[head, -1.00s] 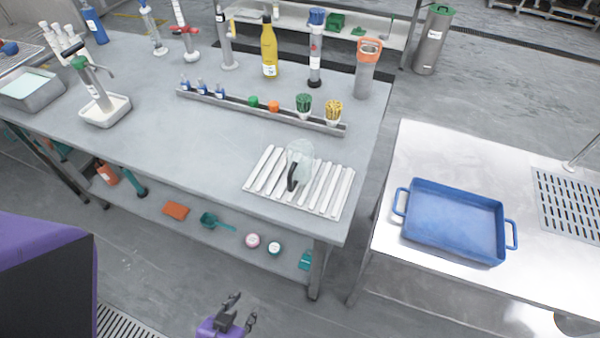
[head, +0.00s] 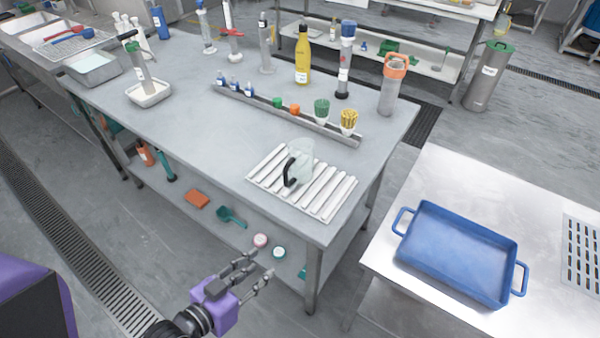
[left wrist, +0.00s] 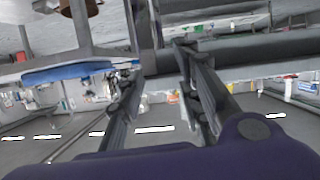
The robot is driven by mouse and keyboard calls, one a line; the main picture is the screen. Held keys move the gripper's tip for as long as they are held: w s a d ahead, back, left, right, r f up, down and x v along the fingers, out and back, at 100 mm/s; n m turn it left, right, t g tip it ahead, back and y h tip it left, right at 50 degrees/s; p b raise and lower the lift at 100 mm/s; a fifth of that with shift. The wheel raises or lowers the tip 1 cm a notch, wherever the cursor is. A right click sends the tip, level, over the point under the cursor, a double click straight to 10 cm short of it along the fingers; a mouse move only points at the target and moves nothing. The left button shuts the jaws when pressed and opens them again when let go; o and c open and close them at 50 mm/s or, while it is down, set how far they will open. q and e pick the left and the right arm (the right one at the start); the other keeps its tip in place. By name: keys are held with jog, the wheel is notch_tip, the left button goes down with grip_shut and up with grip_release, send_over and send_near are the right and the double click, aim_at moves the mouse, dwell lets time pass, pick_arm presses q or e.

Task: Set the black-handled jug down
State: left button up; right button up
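The clear jug (head: 303,160) with a black handle (head: 289,171) stands upright on the white ribbed rack (head: 322,190) near the front right corner of the grey table. My left gripper (head: 262,271) is in front of the table, below its top, well apart from the jug. Its two fingers are spread with nothing between them. In the left wrist view the open fingers (left wrist: 155,75) also show, with no jug between them. My right gripper is not in view.
A rail (head: 290,117) with small bottles and brush pots lies behind the rack. A yellow bottle (head: 302,60) and several cylinders stand farther back. A blue tray (head: 458,254) sits on the right-hand table. The grey table's left middle is clear.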

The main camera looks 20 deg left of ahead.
pick_arm(q)
jog(key=w+a+r+m+t+h+b, duration=0.1)
jog(key=w+r+m+h+b, duration=0.15)
jog(key=w+r, duration=0.45)
jog(key=t+h, duration=0.1)
jog(key=h, duration=0.1)
send_near(285, 175)
jog(key=w+d+f, duration=0.1)
jog(key=w+f, duration=0.1)
jog(key=shift+t+y, duration=0.35)
jog(key=shift+t, duration=0.05)
jog(key=x, duration=0.5)
jog(key=r+p+x, duration=0.1)
jog(key=x, duration=0.1)
jog(key=shift+w+d+r, duration=0.1)
jog(key=shift+d, duration=0.1)
jog(key=shift+w+d, duration=0.25)
jog(key=shift+w, duration=0.2)
jog(key=shift+s, duration=0.1)
grip_shut()
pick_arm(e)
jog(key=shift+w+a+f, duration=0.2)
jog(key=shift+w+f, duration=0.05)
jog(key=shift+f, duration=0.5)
